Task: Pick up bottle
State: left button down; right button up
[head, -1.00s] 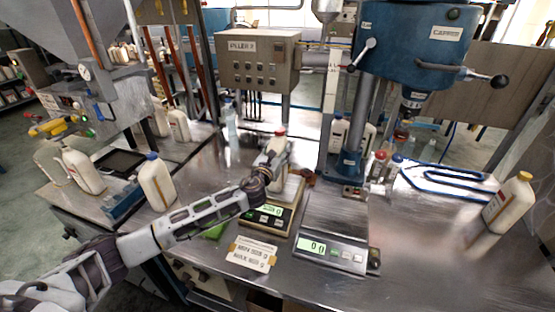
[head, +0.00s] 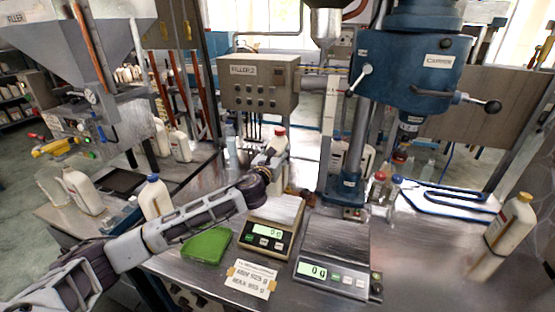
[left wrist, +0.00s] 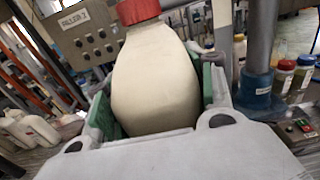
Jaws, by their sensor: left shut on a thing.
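A cream bottle with a red cap (head: 277,146) is at the end of my left arm in the head view, behind the left scale. My left gripper (head: 268,172) is shut on this bottle. In the left wrist view the bottle (left wrist: 155,75) stands between the green-padded fingers, its red cap cut off by the top edge. The bottle's lower part is hidden by the gripper, so I cannot tell whether it is clear of the surface. My right gripper is not in view.
Two scales, left (head: 271,228) and right (head: 334,262), stand in front of the bottle. A blue-capped bottle (head: 154,199) stands left. The blue capping machine (head: 412,65) rises at right. A yellow-capped bottle (head: 505,232) stands far right.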

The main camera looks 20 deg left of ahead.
pick_arm(q)
jog(key=shift+r, duration=0.6)
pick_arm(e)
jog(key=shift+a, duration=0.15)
pick_arm(q)
jog(key=shift+f, duration=0.1)
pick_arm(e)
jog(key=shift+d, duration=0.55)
